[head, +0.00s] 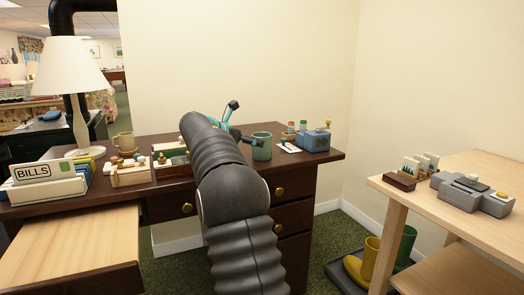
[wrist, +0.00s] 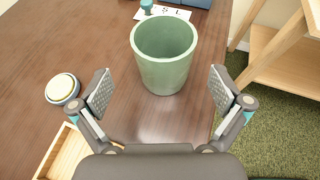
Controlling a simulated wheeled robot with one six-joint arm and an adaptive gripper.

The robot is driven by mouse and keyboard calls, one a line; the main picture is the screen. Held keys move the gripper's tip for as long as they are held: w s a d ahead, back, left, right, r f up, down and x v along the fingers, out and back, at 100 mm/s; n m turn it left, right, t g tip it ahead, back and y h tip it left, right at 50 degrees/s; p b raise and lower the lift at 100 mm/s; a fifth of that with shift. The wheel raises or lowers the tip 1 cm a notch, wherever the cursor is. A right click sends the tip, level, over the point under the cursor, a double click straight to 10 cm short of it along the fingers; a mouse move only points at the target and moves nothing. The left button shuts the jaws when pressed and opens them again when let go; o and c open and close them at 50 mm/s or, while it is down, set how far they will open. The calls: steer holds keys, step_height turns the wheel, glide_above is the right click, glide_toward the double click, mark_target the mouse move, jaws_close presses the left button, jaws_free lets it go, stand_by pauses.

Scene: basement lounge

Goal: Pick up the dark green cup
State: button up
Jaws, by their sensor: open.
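The green cup (head: 262,147) stands upright on the dark wooden desk, right of my arm in the head view. In the wrist view the cup (wrist: 164,58) is straight ahead, its open rim toward me, and it looks empty. My gripper (wrist: 160,92) is open, one finger to the left and one to the right. The cup's lower part lies near the gap between the fingertips, and I see no contact. In the head view my gripper (head: 240,137) is partly hidden behind my arm, close to the cup's left side.
A blue-grey box (head: 314,140) and small bottles stand right of the cup. A wooden tray (wrist: 72,150) and a round-topped item (wrist: 62,89) are left of my gripper. A tan mug (head: 124,141), a lamp (head: 69,75) and a bills box (head: 45,180) stand farther left.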

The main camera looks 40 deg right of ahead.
steer(key=shift+s+r+x, duration=0.1)
steer(key=shift+r+x, duration=0.1)
steer(key=shift+x, duration=1.2)
steer(key=shift+s+r+x, duration=0.1)
steer(key=shift+r+x, duration=0.05)
steer(key=shift+x, duration=1.25)
steer(key=shift+d, duration=0.15)
steer(key=c, duration=1.3)
